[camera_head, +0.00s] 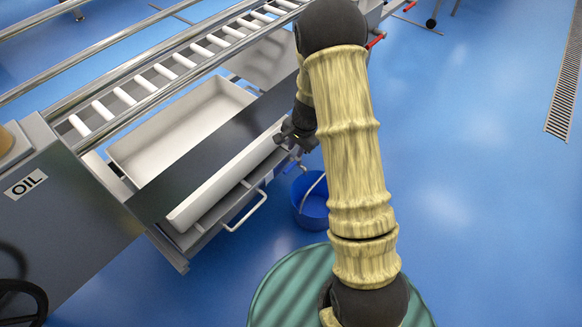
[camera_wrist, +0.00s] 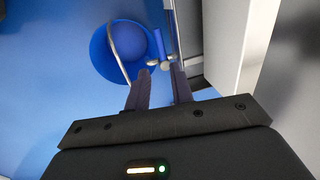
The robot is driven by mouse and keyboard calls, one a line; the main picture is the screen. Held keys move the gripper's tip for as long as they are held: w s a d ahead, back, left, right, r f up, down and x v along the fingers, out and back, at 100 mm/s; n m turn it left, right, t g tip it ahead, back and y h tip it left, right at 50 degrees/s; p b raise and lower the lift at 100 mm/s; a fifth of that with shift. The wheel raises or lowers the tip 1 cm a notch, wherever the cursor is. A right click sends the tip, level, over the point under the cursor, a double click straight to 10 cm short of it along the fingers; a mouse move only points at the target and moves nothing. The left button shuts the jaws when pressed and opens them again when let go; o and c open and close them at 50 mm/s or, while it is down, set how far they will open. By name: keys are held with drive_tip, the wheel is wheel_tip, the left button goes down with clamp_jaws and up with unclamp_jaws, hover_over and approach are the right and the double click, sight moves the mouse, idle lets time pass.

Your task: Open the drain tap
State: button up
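The drain tap (camera_wrist: 163,60) is a small metal fitting above the blue bucket in the wrist view. It shows just beyond and between the tips of my gripper (camera_wrist: 160,70). The two dark fingers stand apart with a gap between them, and nothing is clearly held. I cannot tell whether a fingertip touches the tap. In the head view my gripper (camera_head: 292,138) is at the right end of the white tub on the carrier, partly hidden by my arm.
A blue bucket (camera_head: 314,212) with a pale handle stands on the floor below my gripper. The white tub (camera_head: 205,190) and a metal frame with a handle (camera_head: 246,212) lie to the left. A roller conveyor (camera_head: 165,72) runs behind. The blue floor at right is clear.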

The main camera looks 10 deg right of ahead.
sight(290, 167)
drive_tip(key=f+b, duration=0.1)
drive_tip(key=f, duration=0.2)
drive_tip(key=w+a+f+b, duration=0.1)
drive_tip(key=f+b, duration=0.1)
drive_tip(key=f, duration=0.2)
drive_tip(key=f+b, duration=0.1)
drive_tip(key=f, duration=0.3)
drive_tip(key=shift+w+a+b, duration=0.15)
drive_tip(key=shift+w+b, duration=0.25)
drive_tip(key=shift+r, duration=0.1)
drive_tip(key=shift+c, duration=0.2)
clamp_jaws()
